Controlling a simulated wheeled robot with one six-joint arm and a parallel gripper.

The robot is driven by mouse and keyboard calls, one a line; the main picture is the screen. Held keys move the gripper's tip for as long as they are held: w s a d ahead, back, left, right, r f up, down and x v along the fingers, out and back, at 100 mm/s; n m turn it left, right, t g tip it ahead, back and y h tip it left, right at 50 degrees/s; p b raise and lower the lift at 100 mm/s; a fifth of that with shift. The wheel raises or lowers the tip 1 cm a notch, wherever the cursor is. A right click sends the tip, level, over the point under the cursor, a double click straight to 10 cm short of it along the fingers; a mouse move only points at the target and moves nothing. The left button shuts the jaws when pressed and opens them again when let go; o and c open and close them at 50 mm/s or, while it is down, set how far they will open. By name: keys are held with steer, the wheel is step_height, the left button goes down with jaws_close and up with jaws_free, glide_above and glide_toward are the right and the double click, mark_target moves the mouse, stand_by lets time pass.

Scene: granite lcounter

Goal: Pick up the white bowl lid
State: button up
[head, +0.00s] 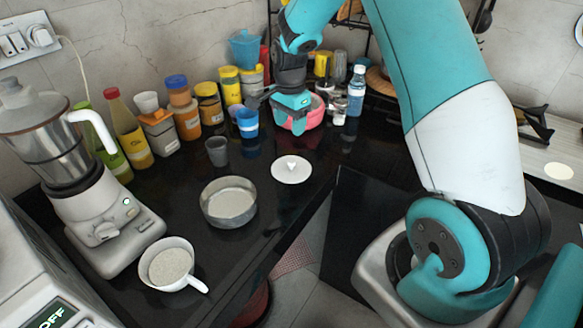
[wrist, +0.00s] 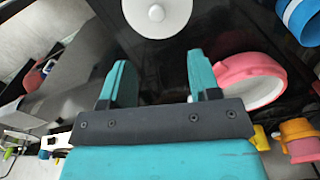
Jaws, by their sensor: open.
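The white bowl lid (head: 291,169) is a flat round disc with a small knob in the middle, lying on the black granite counter near its inner corner. In the wrist view the lid (wrist: 157,14) is at the top edge, partly cut off, beyond my fingertips. My gripper (wrist: 160,75) is open, with nothing between its two teal fingers. In the head view my gripper (head: 292,101) is above the back of the counter, behind the lid and apart from it, close to a pink bowl (head: 305,118).
A steel pan (head: 229,203) and a handled white cup of grain (head: 168,265) stand left of the lid. A grey cup (head: 217,151) and a blue cup (head: 247,123) are behind-left. Bottles and jars line the wall; a mixer grinder (head: 100,205) stands far left. Counter around the lid is clear.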

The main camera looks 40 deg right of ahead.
steer(key=p, duration=0.2)
glide_above(291, 161)
steer(key=f, duration=0.7)
steer(key=shift+w+f, duration=0.2)
steer(key=shift+f, duration=0.15)
steer(key=f, duration=0.1)
steer(key=f+p, duration=0.1)
steer(key=f, duration=0.1)
steer(key=f+p, duration=0.1)
steer(key=shift+s+f, duration=0.25)
steer(key=shift+f, duration=0.6)
steer(key=c, duration=1)
steer(key=shift+w+r, duration=0.1)
